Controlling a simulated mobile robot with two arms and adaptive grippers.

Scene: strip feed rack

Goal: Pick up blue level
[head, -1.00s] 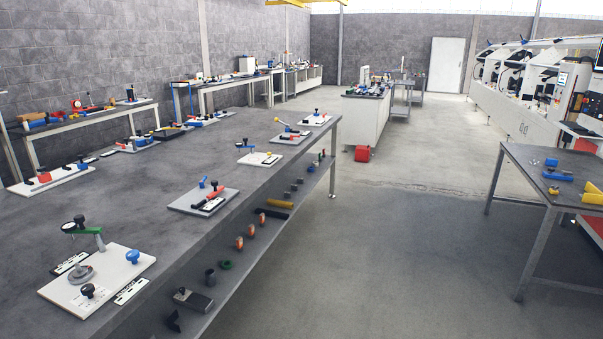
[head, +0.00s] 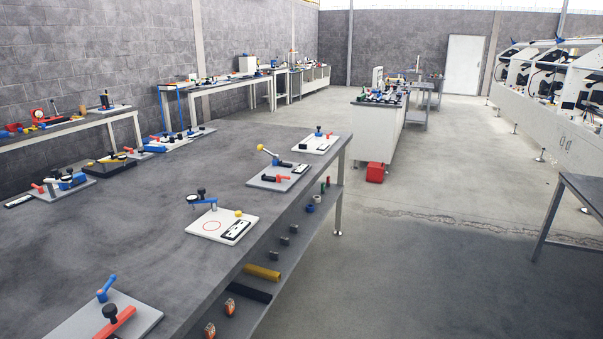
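I cannot make out for certain a blue level in the head view. Blue parts that show are a blue block (head: 72,181) on a fixture at the far left edge of the near workbench (head: 170,240), and a blue lever (head: 107,288) on the nearest plate. Whether either is a level is too small or unclear to tell. Neither of my grippers is in view.
White and grey plates with clamps, such as one with a red circle (head: 222,225), line the workbench's right side. A lower shelf holds a yellow bar (head: 262,272). A red box (head: 375,172) stands on the floor. Another table (head: 585,190) is cut off at right. The aisle between is clear.

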